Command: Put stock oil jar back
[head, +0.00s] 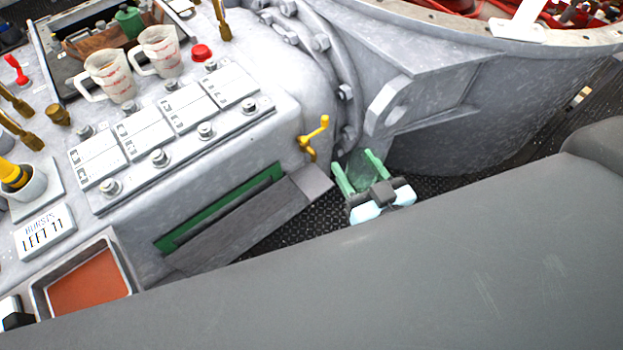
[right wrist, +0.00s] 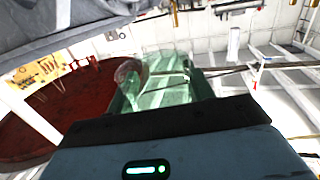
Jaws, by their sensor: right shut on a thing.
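My right gripper (head: 364,172) has green fingers and hangs over the dark floor, right of the grey machine block. It is shut on a see-through, greenish glass jar, which shows faintly between the fingers. In the right wrist view the jar (right wrist: 165,75) sits between the fingertips, with a rounded, see-through edge at its left. Its contents and full outline are hard to make out. Two white translucent measuring jugs with red marks, a left one (head: 111,76) and a right one (head: 159,52), stand upright on the machine top. My left gripper is not in view.
A yellow crank (head: 315,137) sticks out of the block close to the right gripper. A green-edged slot with a sloping grey flap (head: 250,222) lies below. A tray (head: 52,62) holds a green bottle (head: 129,20). A red knob (head: 201,52) sits beside the jugs.

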